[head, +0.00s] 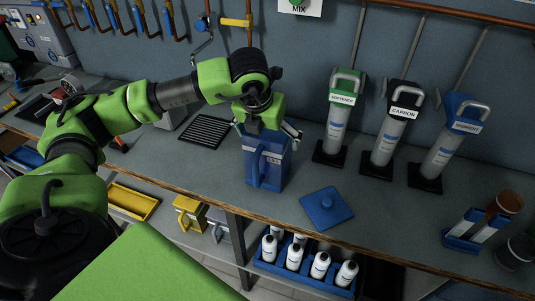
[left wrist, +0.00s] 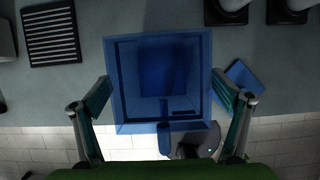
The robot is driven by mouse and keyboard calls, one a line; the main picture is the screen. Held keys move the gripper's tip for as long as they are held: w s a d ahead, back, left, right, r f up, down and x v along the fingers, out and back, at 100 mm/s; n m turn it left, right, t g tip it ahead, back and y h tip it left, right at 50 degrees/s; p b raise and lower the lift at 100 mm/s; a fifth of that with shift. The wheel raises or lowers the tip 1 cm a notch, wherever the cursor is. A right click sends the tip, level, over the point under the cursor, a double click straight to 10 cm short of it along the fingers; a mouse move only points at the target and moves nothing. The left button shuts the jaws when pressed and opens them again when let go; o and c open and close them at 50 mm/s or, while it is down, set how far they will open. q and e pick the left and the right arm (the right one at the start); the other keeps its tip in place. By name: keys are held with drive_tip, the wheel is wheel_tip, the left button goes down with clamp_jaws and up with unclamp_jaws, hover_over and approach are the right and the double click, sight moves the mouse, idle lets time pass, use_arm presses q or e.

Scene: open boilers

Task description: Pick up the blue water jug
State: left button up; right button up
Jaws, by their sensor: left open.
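The blue water jug (head: 266,165) stands upright on the grey bench in the head view, with its handle toward the front edge. In the left wrist view I look down into the open, square jug (left wrist: 160,70); its handle points toward the bottom of the picture. My left gripper (head: 266,135) is right over the jug's top. In the left wrist view the open fingers of this gripper (left wrist: 163,90) lie on either side of the jug, apart from its walls as far as I can tell. My right gripper is not in view.
A square blue lid (head: 326,208) lies right of the jug. Softener (head: 340,110), carbon (head: 392,138) and sediment (head: 448,145) filters stand behind to the right. A black grate (head: 205,131) lies left. Bottles in a blue crate (head: 268,268) and a yellow jug (head: 188,210) sit below the bench.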

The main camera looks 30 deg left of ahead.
use_arm(q)
drive_tip(key=shift+x, duration=1.4)
drive_tip(key=shift+r, duration=0.1)
drive_tip(key=c, duration=1.1)
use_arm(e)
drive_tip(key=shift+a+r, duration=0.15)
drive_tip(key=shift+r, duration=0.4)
use_arm(q)
drive_tip(key=shift+r, duration=0.1)
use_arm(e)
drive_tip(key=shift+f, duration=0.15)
